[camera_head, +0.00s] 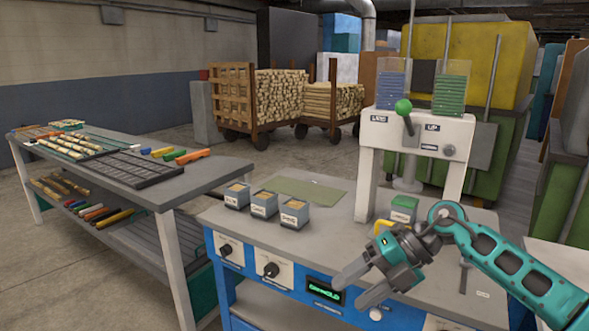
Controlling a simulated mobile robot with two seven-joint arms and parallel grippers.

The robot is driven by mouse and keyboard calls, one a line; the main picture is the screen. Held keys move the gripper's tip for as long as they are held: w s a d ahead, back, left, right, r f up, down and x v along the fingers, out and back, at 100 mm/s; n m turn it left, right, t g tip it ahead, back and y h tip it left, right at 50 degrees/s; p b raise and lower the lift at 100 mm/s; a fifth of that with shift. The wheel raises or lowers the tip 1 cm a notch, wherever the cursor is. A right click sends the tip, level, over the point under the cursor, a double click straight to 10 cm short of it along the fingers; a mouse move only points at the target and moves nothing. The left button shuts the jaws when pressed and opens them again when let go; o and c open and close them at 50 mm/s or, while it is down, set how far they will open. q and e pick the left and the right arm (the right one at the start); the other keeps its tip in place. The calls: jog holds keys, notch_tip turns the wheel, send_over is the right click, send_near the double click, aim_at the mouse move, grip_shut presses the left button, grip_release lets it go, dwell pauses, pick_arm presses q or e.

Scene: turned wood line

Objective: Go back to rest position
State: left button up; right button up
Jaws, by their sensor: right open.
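My right gripper (358,282) is on the end of a teal arm that comes in from the right edge. Its two grey fingers are spread apart with nothing between them. It is over the front edge of the blue workbench (290,238), in front of the panel with the green display. My left gripper is out of the frame.
Three small grey bins (264,204) and a green mat (305,190) lie on the bench. A white press (415,135) with a green knob stands at its back. A green box (403,209) is close behind my gripper. A long side table (210,173) stands left.

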jog(key=s+a+m+t+y, duration=0.5)
jog(key=a+m+t+y, duration=0.3)
jog(key=a+m+y, duration=0.1)
jog(key=s+d+f+m+t+h+p, duration=0.15)
jog(key=d+f+m+t+h, duration=0.35)
jog(key=m, duration=0.5)
jog(key=s+d+f+m+t+h, duration=0.35)
jog(key=d+f+m+h, duration=0.2)
jog(key=m+h, duration=0.3)
jog(key=s+d+f+m+g+h, duration=0.3)
jog(key=s+d+f+m+g, duration=0.2)
jog(key=s+f, duration=0.5)
jog(key=shift+s+f+m+p, duration=0.35)
jog(key=shift+s+f+m, duration=0.05)
jog(key=shift+s+m, duration=0.15)
